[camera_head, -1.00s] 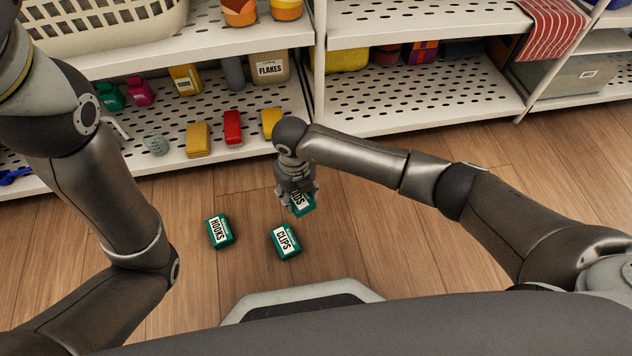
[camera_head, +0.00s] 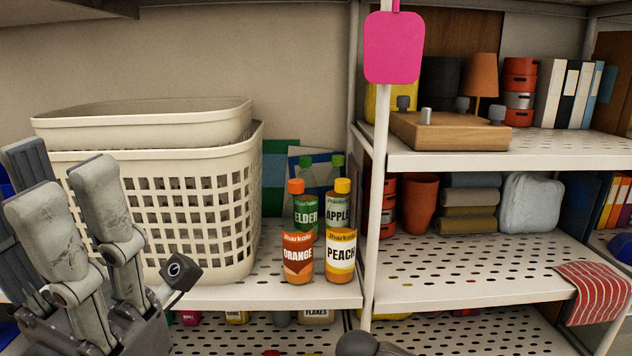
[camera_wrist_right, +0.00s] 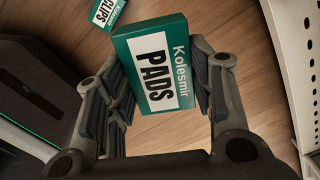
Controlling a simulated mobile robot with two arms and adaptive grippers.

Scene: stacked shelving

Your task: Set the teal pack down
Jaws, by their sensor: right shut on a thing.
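The teal pack (camera_wrist_right: 155,65), lettered Kolesmir PADS, is between the fingers of my right gripper (camera_wrist_right: 158,82) in the right wrist view. The gripper is shut on it. The held pack is out of the head view.
Cream baskets (camera_head: 205,205) and several juice bottles (camera_head: 312,270) stand on the left shelf. A wooden box (camera_head: 450,132) is on the upper right shelf. The perforated middle right shelf (camera_head: 470,275) has a bare front part, with a striped cloth (camera_head: 592,290) over its edge.

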